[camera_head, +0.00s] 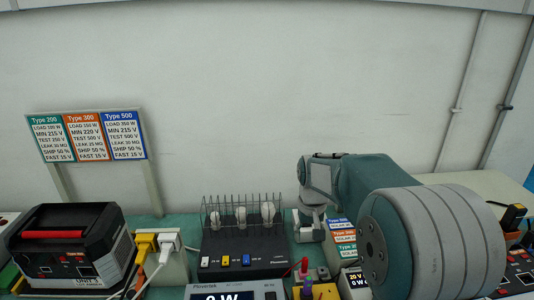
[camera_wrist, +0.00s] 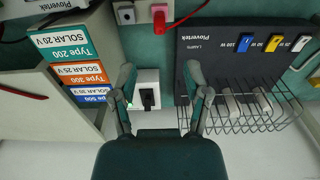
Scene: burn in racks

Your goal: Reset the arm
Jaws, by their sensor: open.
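My gripper (camera_wrist: 160,88) is open in the wrist view, with its two fingers spread and nothing held between them. Behind the gap between the fingers is a white socket box (camera_wrist: 148,78) with a black socket or plug; I cannot tell whether the fingers touch it. In the camera_head view my arm (camera_head: 375,180) reaches in from the right over the bench and its end hangs low beside the lamp rack. The fingertips are hard to make out in that view.
A black lamp panel (camera_head: 240,262) with a wire cage (camera_head: 243,208) stands beside my gripper. A sign stack (camera_wrist: 75,65) is on the other side. A black power station (camera_head: 68,245), plugs (camera_head: 158,242) and meter (camera_head: 232,291) crowd the bench. The wall above is clear.

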